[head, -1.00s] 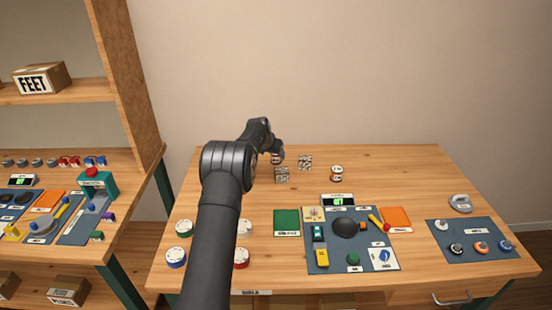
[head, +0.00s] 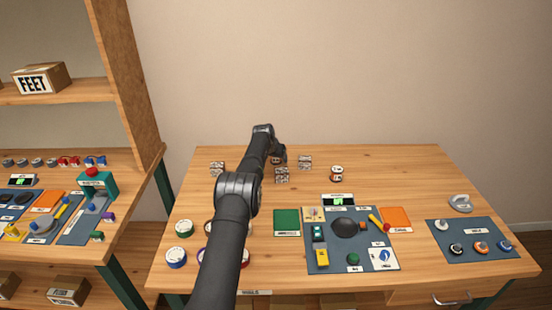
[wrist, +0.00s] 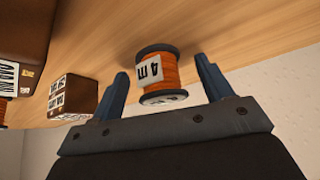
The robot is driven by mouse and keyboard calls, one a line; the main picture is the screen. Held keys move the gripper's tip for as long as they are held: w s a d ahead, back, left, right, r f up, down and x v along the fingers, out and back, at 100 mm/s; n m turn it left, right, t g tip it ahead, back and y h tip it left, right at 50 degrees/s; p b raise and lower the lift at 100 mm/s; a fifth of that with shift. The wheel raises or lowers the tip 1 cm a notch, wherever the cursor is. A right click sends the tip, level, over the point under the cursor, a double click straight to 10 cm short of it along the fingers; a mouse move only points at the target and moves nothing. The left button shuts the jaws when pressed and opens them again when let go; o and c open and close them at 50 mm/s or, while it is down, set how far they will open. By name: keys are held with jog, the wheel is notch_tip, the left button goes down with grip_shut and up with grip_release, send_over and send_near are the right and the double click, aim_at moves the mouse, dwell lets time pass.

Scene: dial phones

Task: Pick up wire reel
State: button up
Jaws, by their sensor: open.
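An orange wire reel (wrist: 170,70) with dark flanges and a white "4 m" label is in the wrist view. It stands on the wooden table between the fingers of my gripper (wrist: 162,66). The fingers are open, with a finger on each side and a visible gap to the left one. In the head view my gripper (head: 282,153) is low at the back of the table. A reel (head: 277,161) there is partly hidden by it. Another reel (head: 337,172) stands in the open to the right.
Small printed boxes (head: 282,175) and (head: 305,162) stand close to the right of my gripper. Another box (head: 217,168) is to the left. Grey mats with parts (head: 310,262) and (head: 440,228) lie nearer the front. The wall is behind.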

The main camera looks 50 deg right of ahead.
jog(key=shift+f, duration=0.1)
jog(key=shift+c, duration=0.3)
jog(key=c, duration=1)
jog(key=shift+c, duration=0.2)
